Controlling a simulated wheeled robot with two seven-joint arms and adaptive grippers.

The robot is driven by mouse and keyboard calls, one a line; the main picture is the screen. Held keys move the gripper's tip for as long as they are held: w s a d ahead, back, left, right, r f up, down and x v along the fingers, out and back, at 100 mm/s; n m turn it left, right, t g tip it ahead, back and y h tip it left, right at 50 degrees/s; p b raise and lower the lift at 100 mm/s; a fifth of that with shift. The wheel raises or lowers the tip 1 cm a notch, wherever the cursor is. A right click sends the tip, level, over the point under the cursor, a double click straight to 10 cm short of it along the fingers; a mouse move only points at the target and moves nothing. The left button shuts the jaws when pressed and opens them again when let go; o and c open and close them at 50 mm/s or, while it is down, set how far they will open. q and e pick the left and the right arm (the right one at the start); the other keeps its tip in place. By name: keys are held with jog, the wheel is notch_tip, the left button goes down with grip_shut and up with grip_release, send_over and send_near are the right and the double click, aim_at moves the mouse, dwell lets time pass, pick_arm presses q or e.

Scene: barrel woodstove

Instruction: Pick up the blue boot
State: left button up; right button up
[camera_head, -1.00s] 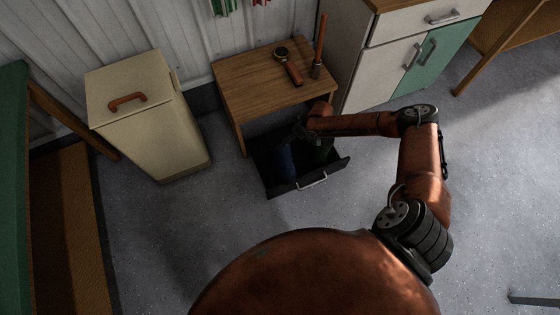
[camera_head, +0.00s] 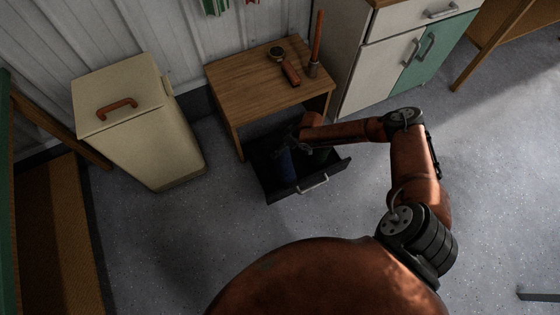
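The blue boot (camera_head: 285,165) stands in the left part of an open dark drawer (camera_head: 284,196) low on the floor, under the front of a small wooden table. My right arm reaches in from the right. My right gripper (camera_head: 296,141) is over the drawer, at the upper part of the boot. It is dark and small against the drawer, so I cannot tell whether its fingers are open or touch the boot. A dark greenish thing (camera_head: 317,155) lies beside the boot, partly hidden under my arm. My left gripper is not in view.
The wooden table (camera_head: 245,90) bears a brush-like tool (camera_head: 291,74) and an upright orange-handled tool (camera_head: 316,45). A cream bin (camera_head: 150,130) stands to the left. A white and green cabinet (camera_head: 385,70) stands to the right. The floor in front is clear.

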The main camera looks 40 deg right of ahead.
jog(key=c, duration=2.2)
